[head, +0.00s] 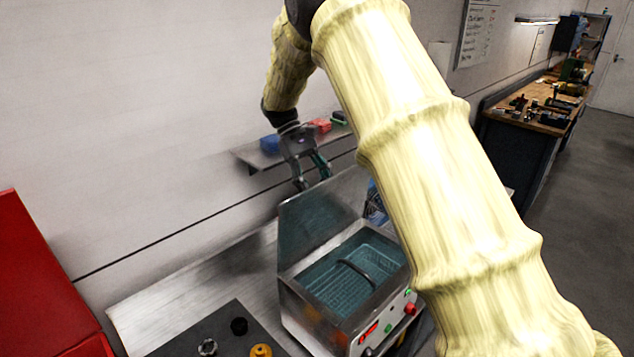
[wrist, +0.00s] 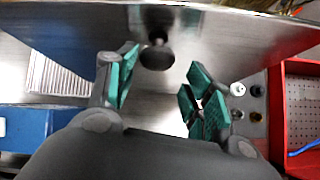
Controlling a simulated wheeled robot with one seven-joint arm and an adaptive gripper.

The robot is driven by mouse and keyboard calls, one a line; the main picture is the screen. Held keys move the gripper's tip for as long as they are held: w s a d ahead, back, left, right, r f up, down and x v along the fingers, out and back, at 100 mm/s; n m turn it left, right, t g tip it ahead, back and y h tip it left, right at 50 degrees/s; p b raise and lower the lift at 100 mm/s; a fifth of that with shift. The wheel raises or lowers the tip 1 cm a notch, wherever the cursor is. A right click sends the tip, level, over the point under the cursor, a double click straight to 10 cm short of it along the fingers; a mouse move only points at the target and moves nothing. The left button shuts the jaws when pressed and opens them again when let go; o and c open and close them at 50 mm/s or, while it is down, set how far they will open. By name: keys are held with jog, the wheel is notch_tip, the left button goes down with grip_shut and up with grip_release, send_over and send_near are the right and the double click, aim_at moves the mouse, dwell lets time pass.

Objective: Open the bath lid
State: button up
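The bath (head: 318,318) is a steel box on the bench in the head view, with its inside and a wire basket (head: 345,272) with a dark handle showing. Its lid (head: 318,215) stands raised, roughly upright, along the bath's back edge. My gripper (head: 309,178) is above and behind the lid's top edge. In the wrist view my gripper (wrist: 162,72) is open, its green-padded fingers apart. A dark round knob (wrist: 156,56) on the metal lid (wrist: 80,25) shows between and just beyond the fingers; I see no grip on it.
A wall shelf (head: 260,157) with blue and red items is close to my gripper. A red case (head: 45,280) stands at left; a dark mat (head: 215,335) with small parts lies before the bath. My arm hides the bath's right side.

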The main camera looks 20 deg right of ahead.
jog(key=v, duration=1.2)
jog(key=shift+d+r, duration=0.1)
jog(key=shift+r, duration=0.05)
jog(key=shift+s, duration=0.1)
